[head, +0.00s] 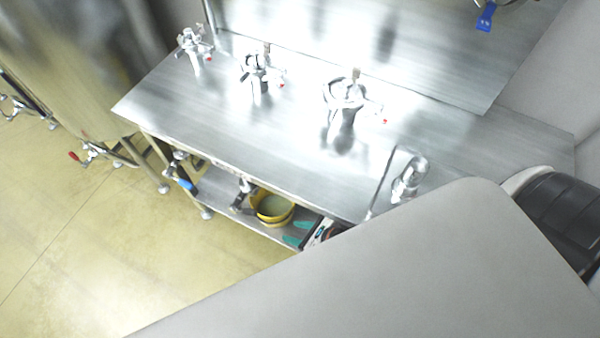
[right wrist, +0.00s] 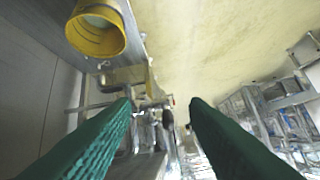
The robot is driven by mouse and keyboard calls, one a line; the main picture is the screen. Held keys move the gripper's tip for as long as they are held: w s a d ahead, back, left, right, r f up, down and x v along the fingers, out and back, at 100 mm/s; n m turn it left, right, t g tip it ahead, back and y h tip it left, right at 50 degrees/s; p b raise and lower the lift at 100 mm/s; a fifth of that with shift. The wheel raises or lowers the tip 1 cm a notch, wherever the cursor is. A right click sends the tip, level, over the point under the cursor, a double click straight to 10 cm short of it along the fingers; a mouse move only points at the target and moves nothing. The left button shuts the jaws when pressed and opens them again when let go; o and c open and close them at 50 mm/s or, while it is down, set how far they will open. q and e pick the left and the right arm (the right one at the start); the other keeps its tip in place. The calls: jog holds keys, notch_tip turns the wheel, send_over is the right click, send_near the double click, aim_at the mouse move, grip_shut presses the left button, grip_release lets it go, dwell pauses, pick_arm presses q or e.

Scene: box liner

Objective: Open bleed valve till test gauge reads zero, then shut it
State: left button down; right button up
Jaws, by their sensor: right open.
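My right gripper (head: 289,231) shows in the head view by its two teal fingers beside the bench's lower shelf. In the right wrist view the fingers (right wrist: 160,102) are apart with nothing between them. Beyond their tips are metal pipe fittings (right wrist: 150,118), too small to read in detail. In the head view a valve with a blue handle (head: 186,184) is at the bench's left end, and a metal fitting (head: 243,190) stands by the yellow bucket. I cannot tell which valve is the bleed valve. No gauge face is readable. My left gripper is not seen.
The steel bench (head: 225,120) carries several metal fittings with red-tipped handles. A yellow bucket (head: 272,207) sits on the lower shelf near my right gripper; it also shows in the right wrist view (right wrist: 97,33). The floor (head: 90,240) at the left is largely clear.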

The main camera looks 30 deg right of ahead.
jog(key=shift+s+d, duration=0.25)
jog(key=shift+s, duration=0.05)
jog(key=shift+c, duration=0.4)
